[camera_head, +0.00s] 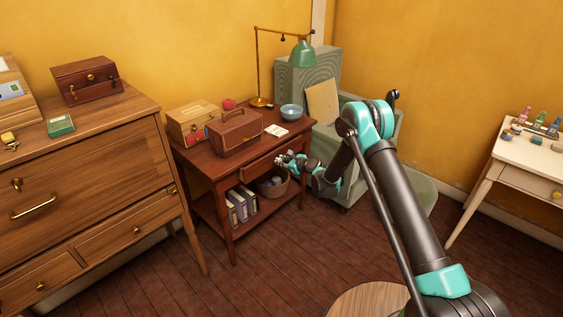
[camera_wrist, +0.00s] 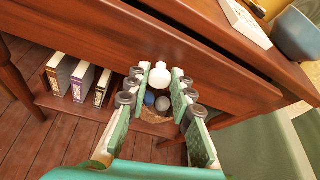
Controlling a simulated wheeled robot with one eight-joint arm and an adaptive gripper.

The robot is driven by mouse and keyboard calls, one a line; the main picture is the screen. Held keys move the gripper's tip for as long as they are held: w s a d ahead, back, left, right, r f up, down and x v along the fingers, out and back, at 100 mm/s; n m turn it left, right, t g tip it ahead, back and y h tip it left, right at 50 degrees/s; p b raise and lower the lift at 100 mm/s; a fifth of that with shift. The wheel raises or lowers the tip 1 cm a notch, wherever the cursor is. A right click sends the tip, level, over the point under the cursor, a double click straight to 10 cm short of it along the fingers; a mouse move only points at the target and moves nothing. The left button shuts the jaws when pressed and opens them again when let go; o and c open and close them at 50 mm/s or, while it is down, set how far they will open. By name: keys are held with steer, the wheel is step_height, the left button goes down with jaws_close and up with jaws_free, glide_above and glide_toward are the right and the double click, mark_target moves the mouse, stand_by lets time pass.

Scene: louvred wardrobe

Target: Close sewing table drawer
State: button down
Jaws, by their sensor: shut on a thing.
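The reddish-brown sewing table (camera_head: 192,157) stands in the middle of the head view, against the yellow wall. Its drawer front (camera_head: 262,165) faces me and seems to stand slightly out from the table; how far is hard to tell. In the wrist view the drawer front (camera_wrist: 95,50) runs slanting across the picture, with a white round knob (camera_wrist: 160,72) on it. My gripper (camera_head: 284,159) is at the drawer's right part. In the wrist view my gripper (camera_wrist: 161,88) has its green fingers on both sides of the knob, shut on it. The drawer's inside is hidden.
A brown case (camera_head: 235,133), a wooden box (camera_head: 190,122), a blue bowl (camera_head: 291,112) and a lamp (camera_head: 303,52) stand on the table. Books (camera_head: 238,207) and a basket (camera_head: 273,188) are on its lower shelf. A green armchair (camera_head: 390,130) is close on the right.

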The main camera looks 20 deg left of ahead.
mark_target(276, 157)
steer(key=shift+w+a+r, duration=0.1)
steer(key=shift+w+a, duration=0.15)
steer(key=shift+a, duration=0.35)
steer(key=shift+w+a+f, duration=0.1)
steer(key=shift+w+a, duration=0.2)
steer(key=shift+a, duration=0.35)
steer(key=shift+w+a+r, duration=0.1)
steer(key=shift+w+a, duration=0.15)
steer(key=shift+a, duration=0.35)
steer(key=c, duration=1.3)
jaws_free()
steer(key=shift+a, duration=0.1)
steer(key=v, duration=1.2)
